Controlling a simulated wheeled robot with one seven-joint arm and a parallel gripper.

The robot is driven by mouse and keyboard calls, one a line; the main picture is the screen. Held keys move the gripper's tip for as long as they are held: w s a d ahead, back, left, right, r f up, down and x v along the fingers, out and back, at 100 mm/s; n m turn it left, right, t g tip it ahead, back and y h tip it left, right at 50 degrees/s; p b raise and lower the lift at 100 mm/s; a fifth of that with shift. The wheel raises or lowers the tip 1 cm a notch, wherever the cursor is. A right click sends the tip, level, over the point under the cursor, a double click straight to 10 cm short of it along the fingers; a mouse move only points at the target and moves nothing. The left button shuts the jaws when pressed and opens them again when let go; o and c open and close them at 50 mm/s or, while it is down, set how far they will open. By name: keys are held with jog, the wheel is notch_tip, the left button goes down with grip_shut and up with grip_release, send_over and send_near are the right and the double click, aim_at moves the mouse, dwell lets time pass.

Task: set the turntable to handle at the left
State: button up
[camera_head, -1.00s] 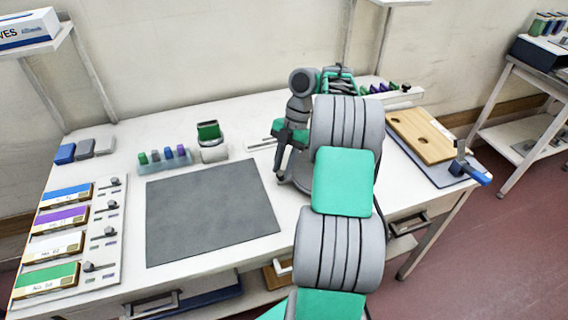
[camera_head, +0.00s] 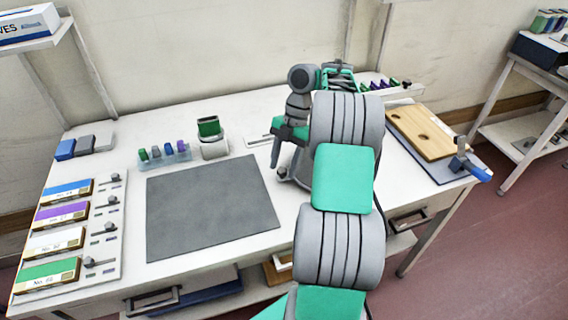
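I cannot make out a turntable with a clear handle. A small round whitish base (camera_head: 214,149) with a dark-green open holder (camera_head: 208,126) on it stands at the back middle of the table; I cannot tell whether this is the turntable, and no handle shows on it. My gripper (camera_head: 277,163) points down over the table, to the right of that base and apart from it. One dark finger shows clearly; the rest is hard to separate from my arm, so its opening is unclear. I see nothing held. My arm hides the table's right-middle part.
A grey mat (camera_head: 212,208) lies bare in front. A rack of small coloured pieces (camera_head: 165,155) stands left of the base. Labelled boxes (camera_head: 60,215) and levers line the left edge.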

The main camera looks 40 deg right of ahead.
jog(key=p+v, duration=0.8)
jog(key=shift+a, duration=0.1)
